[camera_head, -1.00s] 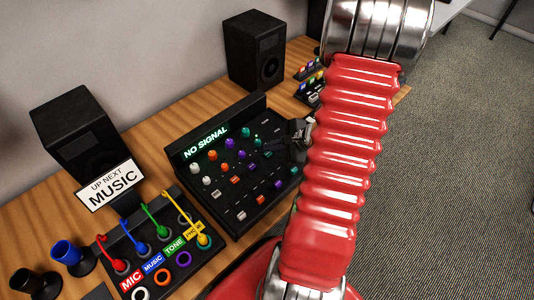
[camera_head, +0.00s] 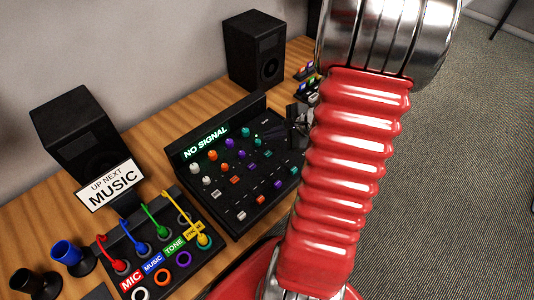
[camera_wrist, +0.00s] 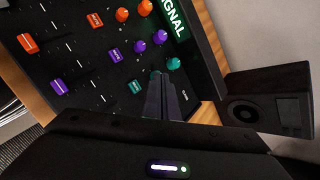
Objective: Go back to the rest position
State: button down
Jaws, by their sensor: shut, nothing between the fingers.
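My gripper (camera_head: 298,118) is at the right end of the mixer (camera_head: 222,208), partly hidden behind my red arm in the head view. In the wrist view my gripper (camera_wrist: 165,97) is shut, with nothing between the fingers, and hangs over the mixer's knobs near the "NO SIGNAL" display. I cannot tell the exact gap between the fingertips and the mixer.
A patch panel (camera_head: 172,262) with coloured cables sits left of the mixer, behind it an "UP NEXT MUSIC" sign (camera_head: 110,187). Two black speakers, left (camera_head: 75,130) and right (camera_head: 254,50), stand by the wall. Small lit items (camera_head: 306,85) are near the right speaker. Open floor lies right.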

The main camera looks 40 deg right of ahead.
dwell(0.5)
jog(key=s+a+r+n+g+y, duration=0.1)
jog(key=s+a+r+n+g, duration=0.15)
jog(key=a+n, duration=0.35)
jog(key=s+a+r+n+g, duration=0.25)
jog(key=s+a+n, duration=0.2)
jog(key=a, duration=0.25)
jog(key=s+a+r+n+t+h, duration=0.1)
jog(key=s+a+r+n+h, duration=0.1)
jog(key=a+r+n, duration=1.2)
jog(key=shift+a+r+t+h, duration=0.3)
jog(key=shift+a+r+h, duration=0.15)
jog(key=shift+h, duration=0.05)
jog(key=shift+w+d, duration=0.1)
